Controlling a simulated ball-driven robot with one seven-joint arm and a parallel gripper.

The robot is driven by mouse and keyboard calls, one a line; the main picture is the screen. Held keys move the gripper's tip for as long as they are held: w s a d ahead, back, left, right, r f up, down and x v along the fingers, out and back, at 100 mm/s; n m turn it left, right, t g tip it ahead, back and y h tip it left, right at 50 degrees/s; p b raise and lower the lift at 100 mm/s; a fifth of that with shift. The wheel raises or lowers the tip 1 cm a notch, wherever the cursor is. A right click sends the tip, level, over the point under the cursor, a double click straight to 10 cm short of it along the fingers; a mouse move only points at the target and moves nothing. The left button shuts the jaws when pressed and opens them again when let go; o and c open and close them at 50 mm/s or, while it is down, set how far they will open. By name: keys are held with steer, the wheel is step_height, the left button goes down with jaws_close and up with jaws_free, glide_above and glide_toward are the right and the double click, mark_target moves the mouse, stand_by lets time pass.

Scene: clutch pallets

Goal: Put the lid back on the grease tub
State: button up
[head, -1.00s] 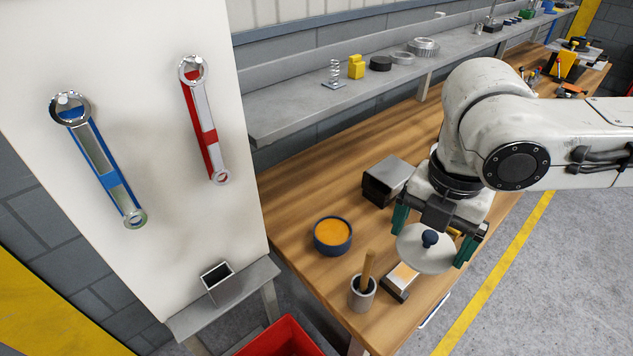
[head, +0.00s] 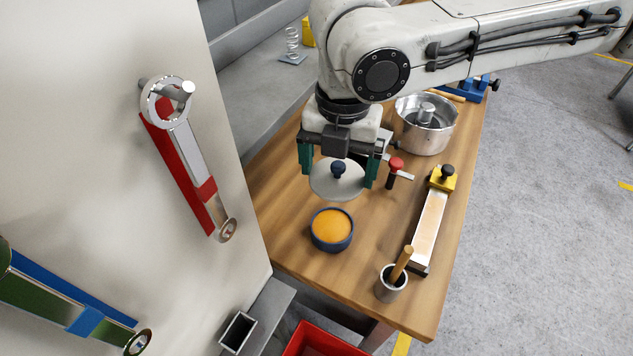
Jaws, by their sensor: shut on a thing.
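The grease tub (head: 332,241) is a dark blue round pot filled to near its rim with orange grease. It stands open on the wooden bench. The lid (head: 338,187) is a pale round disc with a dark blue knob on top. My gripper (head: 337,177) has green fingers and is shut on the lid, with one finger at each side of the disc. In the picture the lid shows just above the tub, toward its far side, and apart from it. The lid looks roughly level. Its underside is hidden.
A cup with a wooden-handled tool (head: 391,290) stands right of the tub near the bench edge. A long metal bar tool with a yellow block (head: 431,220), a red-knobbed tool (head: 396,165) and a metal pan (head: 426,135) lie to the right.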

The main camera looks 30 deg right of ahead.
steer(key=shift+w+a+f, duration=0.15)
steer(key=shift+w+f, duration=0.1)
steer(key=shift+f, duration=0.15)
steer(key=shift+s+f+b, duration=0.25)
steer(key=shift+f+b, duration=0.35)
steer(key=shift+b, duration=0.2)
step_height(320, 180, down, 10)
steer(key=b, duration=0.9)
steer(key=shift+w+r, duration=0.1)
steer(key=shift+r, duration=0.05)
steer(key=shift+f+b, duration=0.35)
steer(key=shift+f, duration=0.5)
steer(key=shift+p, duration=0.75)
steer(key=shift+f+p, duration=0.15)
steer(key=shift+p, duration=0.15)
stand_by(0.6)
steer(key=shift+p, duration=0.35)
stand_by(0.6)
